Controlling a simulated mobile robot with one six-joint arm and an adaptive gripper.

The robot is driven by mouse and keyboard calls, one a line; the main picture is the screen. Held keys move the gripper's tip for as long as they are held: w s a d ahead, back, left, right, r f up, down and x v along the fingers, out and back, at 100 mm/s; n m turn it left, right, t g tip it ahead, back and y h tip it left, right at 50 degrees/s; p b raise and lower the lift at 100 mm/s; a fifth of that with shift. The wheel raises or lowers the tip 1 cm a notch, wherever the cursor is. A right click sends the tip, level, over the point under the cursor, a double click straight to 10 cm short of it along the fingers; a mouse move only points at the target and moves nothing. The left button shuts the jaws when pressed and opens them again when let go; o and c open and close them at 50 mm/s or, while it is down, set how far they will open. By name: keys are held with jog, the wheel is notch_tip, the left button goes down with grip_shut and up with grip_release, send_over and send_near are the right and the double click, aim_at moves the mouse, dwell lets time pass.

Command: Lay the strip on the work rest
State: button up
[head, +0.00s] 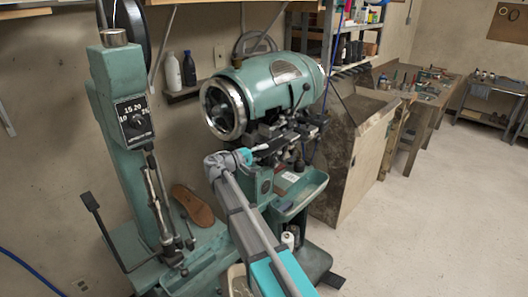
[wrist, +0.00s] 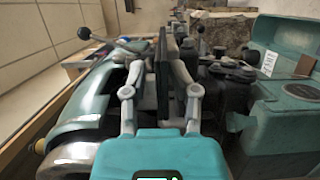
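My gripper (head: 241,157) is at the front of the green stitching machine (head: 272,92), below its round chrome-rimmed end. In the wrist view its two grey fingers (wrist: 162,88) close in on a thin dark strip (wrist: 162,62), which stands on edge between them and points away from my palm. In the head view I cannot make out the strip. I cannot clearly pick out the work rest among the dark machine parts (wrist: 228,72) to the right of the fingers.
A green box with a white label and a small brown piece (wrist: 305,65) stands close on the right. A black-knobbed lever (wrist: 84,33) sticks up at left. In the head view, a brown sole (head: 193,205) lies beside a green column (head: 125,130). Open floor lies right.

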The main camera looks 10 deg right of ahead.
jog(key=shift+s+a, duration=0.35)
jog(key=shift+a, duration=0.1)
jog(key=shift+s+a, duration=0.4)
jog(key=shift+a, duration=0.2)
jog(key=shift+o, duration=0.2)
jog(key=o, duration=0.5)
jog(key=shift+s+a, duration=0.1)
jog(key=shift+a, duration=0.05)
jog(key=shift+v, duration=5.9)
